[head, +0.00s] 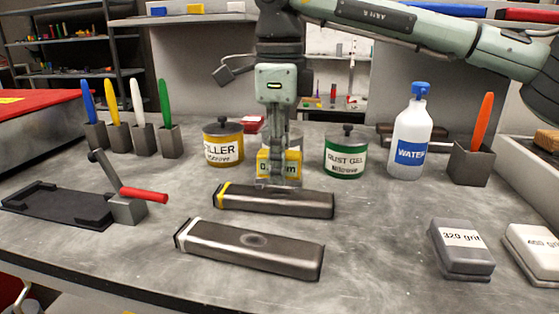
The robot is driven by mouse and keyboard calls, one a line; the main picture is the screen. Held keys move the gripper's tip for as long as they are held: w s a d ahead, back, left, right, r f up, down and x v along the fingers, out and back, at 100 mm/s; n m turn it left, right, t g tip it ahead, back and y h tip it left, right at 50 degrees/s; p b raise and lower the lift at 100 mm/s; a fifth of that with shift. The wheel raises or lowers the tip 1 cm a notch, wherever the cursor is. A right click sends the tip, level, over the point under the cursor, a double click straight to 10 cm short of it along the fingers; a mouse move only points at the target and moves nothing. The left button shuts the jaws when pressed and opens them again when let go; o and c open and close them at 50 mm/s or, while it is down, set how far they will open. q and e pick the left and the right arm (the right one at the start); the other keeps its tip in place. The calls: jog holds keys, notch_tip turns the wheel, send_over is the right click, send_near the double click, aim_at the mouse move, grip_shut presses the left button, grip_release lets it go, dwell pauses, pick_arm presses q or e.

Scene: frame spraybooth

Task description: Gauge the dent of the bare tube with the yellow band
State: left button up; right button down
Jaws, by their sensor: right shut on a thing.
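The bare tube with the yellow band (290,206) lies on the grey bench, its yellow band near the left end. My right gripper (281,152) points down above the tube's far side. It is shut on a yellow gauge (264,166) with a white face, whose writing is partly hidden by the fingers. The gauge's foot is at the tube's far top edge; I cannot tell whether it touches. No dent shows clearly on this tube. My left gripper is not in view.
A second tube (215,241) with a white band and a visible dent lies in front. A clamp with a red handle (144,195) stands left. Filler (223,148) and rust gel (345,155) cans flank the gripper. A water bottle (410,135) and sanding blocks (461,250) are right.

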jog(key=shift+f+b, duration=0.35)
jog(key=shift+f, duration=0.2)
dwell(0.4)
jog(key=c, duration=1.2)
grip_release()
